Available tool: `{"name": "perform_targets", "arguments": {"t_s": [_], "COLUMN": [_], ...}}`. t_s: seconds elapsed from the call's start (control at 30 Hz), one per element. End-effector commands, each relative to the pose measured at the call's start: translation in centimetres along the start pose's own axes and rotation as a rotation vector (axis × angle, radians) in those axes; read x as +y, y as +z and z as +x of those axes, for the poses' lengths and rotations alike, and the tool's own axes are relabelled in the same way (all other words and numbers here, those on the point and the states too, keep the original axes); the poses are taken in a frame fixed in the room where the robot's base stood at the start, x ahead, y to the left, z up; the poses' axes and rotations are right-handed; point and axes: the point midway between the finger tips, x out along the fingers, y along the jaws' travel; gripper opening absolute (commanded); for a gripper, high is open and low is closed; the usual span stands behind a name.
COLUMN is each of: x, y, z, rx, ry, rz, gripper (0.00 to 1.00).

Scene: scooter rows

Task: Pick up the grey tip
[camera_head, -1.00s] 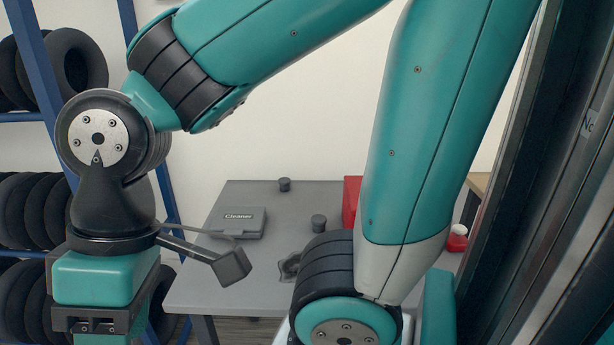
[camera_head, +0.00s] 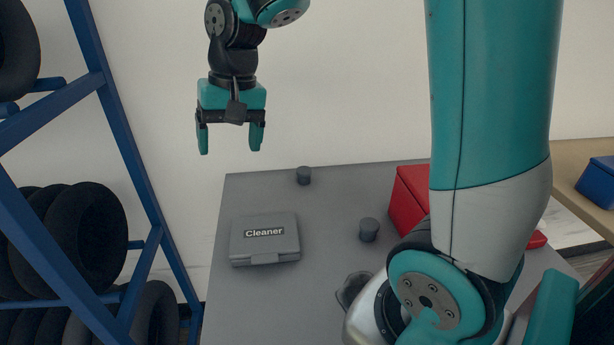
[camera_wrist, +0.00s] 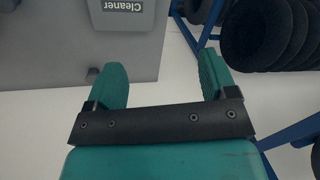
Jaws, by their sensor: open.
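Two small dark grey capped cylinders stand on the grey table (camera_head: 330,200) in the head view: one near the back edge (camera_head: 304,176) and one nearer the middle (camera_head: 369,230). A grey irregular piece (camera_head: 352,287) lies farther forward, partly hidden by my arm. I cannot tell which of these is the grey tip. My gripper (camera_head: 230,138) is open and empty, fingers down, showing above and left of the back cylinder in the picture.
A grey Cleaner case (camera_head: 265,238) lies on the table's left; it also shows in the wrist view (camera_wrist: 128,14). A red box (camera_head: 408,200) stands right, partly behind my arm. A blue rack (camera_head: 105,90) with black tyres (camera_head: 88,235) is at left. A blue box (camera_head: 598,180) is far right.

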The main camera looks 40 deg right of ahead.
Motion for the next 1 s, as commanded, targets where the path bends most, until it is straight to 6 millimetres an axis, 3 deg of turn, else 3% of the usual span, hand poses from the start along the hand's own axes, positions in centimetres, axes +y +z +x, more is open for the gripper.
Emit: {"name": "perform_targets", "arguments": {"t_s": [0.03, 0.1, 0.2, 0.3, 0.4, 0.57, 1.0], "x": [3.2, 7.4, 13.5, 18.4, 21.2, 22.7, 24.2], "y": [-4.6, -9.4, -14.4, -17.2, -18.6, -19.1, -18.9], "z": [1.2, 2.0, 3.1, 4.1, 4.7, 6.5, 15.5], "rx": [0.011, 0.031, 0.059, 0.080, 0.094, 0.098, 0.098], "ry": [0.036, 0.078, 0.123, 0.151, 0.166, 0.174, 0.173], "rz": [0.211, 0.483, 0.821, 1.067, 1.211, 1.277, 1.269], "gripper": [0.78, 0.78, 0.78, 0.78, 0.78, 0.78, 0.78]}}
